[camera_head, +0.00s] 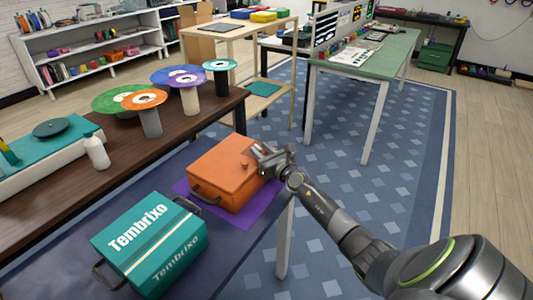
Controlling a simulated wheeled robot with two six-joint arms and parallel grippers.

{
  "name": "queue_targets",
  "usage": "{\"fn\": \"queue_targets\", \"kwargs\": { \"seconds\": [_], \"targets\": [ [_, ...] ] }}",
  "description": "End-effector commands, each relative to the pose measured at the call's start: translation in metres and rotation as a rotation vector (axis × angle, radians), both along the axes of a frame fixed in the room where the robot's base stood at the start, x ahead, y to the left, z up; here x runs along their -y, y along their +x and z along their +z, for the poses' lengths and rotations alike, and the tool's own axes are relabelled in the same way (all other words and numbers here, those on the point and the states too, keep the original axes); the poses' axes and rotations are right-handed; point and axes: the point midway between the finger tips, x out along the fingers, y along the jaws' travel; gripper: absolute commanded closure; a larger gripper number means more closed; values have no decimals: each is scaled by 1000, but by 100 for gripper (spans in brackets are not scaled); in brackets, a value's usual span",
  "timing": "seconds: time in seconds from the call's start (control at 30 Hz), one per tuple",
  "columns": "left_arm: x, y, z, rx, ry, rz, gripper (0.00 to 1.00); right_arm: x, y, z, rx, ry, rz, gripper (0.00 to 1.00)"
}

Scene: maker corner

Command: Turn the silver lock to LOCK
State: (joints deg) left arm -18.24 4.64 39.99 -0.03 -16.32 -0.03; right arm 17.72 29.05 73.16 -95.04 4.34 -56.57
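An orange box (222,178) with dark handles sits on a purple mat (238,218) at the right end of the dark blue table. My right gripper (262,160) reaches in from the right and is at the box's upper right edge, touching or very close to it. A small orange knob-like part (246,164) shows on the box next to the fingers. I cannot make out a silver lock; the gripper covers that part of the box. The finger gap is too small to read. My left gripper is not in view.
A teal box labelled Tembrixo (150,243) stands left of the orange box on the same table (225,270). Behind are a brown table (110,180) with disc-topped stands and a white bottle (97,151). Patterned carpet lies open to the right.

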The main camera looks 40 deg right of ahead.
Motion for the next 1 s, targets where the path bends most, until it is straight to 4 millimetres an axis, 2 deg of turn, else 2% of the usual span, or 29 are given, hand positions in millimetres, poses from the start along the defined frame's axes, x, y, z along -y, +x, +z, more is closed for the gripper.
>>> {"fn": "queue_targets", "kwargs": {
  "seconds": [0.23,0.47,0.8,1.0],
  "targets": [
    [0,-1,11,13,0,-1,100,1,-25,2,-2,0,-1,68],
    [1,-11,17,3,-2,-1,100,1,-69,1,-3,-2,-1,68],
    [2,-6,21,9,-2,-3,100,0,-136,-1,-3,-1,0,68],
    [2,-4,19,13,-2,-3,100,0,-162,-1,-1,-1,1,68]
  ]
}}
